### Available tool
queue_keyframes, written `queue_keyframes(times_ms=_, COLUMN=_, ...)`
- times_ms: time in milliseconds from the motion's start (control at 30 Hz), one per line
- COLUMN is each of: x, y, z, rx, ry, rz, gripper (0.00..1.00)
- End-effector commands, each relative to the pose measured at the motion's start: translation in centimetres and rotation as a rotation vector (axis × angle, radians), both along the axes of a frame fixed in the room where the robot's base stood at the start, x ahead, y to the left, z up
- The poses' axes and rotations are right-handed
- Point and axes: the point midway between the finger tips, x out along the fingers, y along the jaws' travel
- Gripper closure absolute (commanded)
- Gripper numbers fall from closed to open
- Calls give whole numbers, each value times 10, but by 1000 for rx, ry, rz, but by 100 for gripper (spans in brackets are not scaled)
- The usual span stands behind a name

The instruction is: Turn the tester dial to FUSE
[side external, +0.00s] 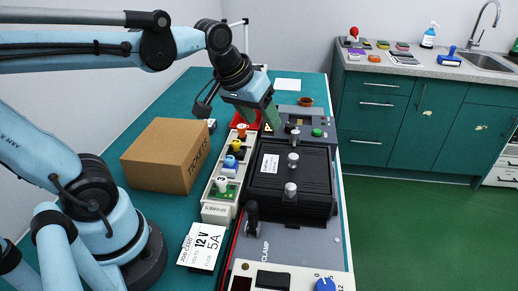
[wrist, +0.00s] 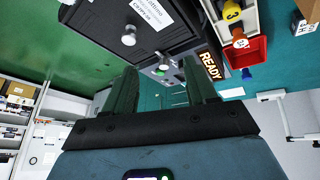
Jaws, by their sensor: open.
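A grey unit (side external: 305,132) stands at the far end of the bench, with a green button (side external: 317,132) and a small pale knob-like part (side external: 295,134). Its lit READY sign (wrist: 210,66) shows in the wrist view. My gripper (side external: 270,117) is open and empty, its green fingers pointing down over this unit's left side and partly hiding it. In the wrist view my gripper (wrist: 160,76) has the unit beyond and between its fingertips. I cannot make out a FUSE mark or where a dial points. A blue knob (side external: 324,285) sits on a pale panel at the near edge.
A black lidded box (side external: 288,178) with silver knobs stands nearer than the grey unit. Left of it are a spares tray (side external: 219,212), a red bin (side external: 242,119) and a TICKETS carton (side external: 168,154). A job card (side external: 202,246) reads 12 V, fuse 5A.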

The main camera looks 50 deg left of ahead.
Motion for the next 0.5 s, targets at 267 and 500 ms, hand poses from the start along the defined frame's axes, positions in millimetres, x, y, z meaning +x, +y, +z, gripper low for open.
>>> queue_keyframes(times_ms=267, x=61, y=23, z=29, rx=-141, ry=147, rz=339, gripper=44)
queue_keyframes(times_ms=500, x=108, y=46, z=33, rx=-234, ry=266, rz=646, gripper=44)
